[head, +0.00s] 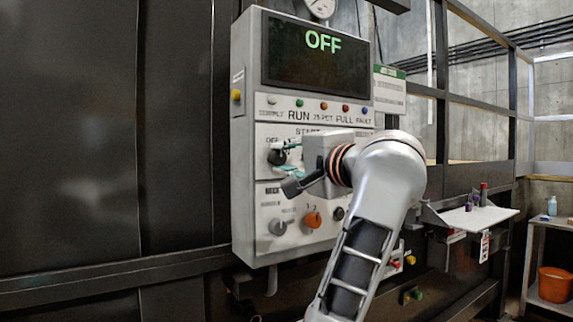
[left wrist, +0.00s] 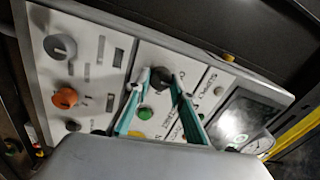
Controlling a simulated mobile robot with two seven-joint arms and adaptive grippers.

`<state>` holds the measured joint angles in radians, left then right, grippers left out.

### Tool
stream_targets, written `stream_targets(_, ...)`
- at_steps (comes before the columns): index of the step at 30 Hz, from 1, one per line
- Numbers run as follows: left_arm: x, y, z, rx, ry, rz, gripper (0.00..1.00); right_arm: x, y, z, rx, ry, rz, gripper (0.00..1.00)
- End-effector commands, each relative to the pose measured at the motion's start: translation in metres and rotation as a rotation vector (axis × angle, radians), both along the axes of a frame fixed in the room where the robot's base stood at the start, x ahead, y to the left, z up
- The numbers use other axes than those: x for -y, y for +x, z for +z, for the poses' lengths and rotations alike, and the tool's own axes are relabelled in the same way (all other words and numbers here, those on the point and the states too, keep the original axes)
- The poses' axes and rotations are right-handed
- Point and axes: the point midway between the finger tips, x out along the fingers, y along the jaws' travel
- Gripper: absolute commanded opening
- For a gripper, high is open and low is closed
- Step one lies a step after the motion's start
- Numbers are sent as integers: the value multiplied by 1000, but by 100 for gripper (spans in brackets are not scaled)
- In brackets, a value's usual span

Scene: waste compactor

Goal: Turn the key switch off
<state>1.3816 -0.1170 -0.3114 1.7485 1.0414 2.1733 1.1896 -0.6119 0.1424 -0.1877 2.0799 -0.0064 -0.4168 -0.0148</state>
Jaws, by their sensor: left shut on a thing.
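The key switch (head: 276,157) is a dark round knob on the left of the grey control panel, under the display. My left gripper (head: 287,149) reaches it from the right, with its teal-edged fingers at the knob and the wrist covering part of the panel. In the left wrist view, the two fingertips (left wrist: 160,76) close on either side of the dark key switch (left wrist: 160,80). The display (head: 315,55) reads OFF in green letters. My right gripper is in neither view.
An orange knob (head: 313,220) and a grey knob (head: 277,227) sit lower on the panel. A green button (left wrist: 145,113) lies between my fingers in the wrist view. A small shelf (head: 480,218) with bottles and an orange bucket (head: 554,285) are at the right.

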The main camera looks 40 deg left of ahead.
Motion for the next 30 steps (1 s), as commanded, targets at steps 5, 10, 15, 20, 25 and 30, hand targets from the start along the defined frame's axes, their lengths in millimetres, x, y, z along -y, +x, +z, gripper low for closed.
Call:
stream_targets(5, 0, 1, -2, 23, -12, 0, 2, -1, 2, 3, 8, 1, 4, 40)
stream_targets(10, 0, 0, -1, 29, -15, 0, 2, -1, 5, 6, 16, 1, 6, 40)
stream_targets(15, 0, 0, -1, 29, -15, 0, 2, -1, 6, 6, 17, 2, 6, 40)
stream_targets(20, 0, 0, -1, 29, -15, 0, 40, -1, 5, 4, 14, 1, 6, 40)
stream_targets(25, 0, 0, -1, 28, -13, 0, 40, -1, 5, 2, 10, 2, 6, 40)
stream_targets(30, 2, 0, -1, 28, -13, -1, 40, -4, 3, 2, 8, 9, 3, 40)
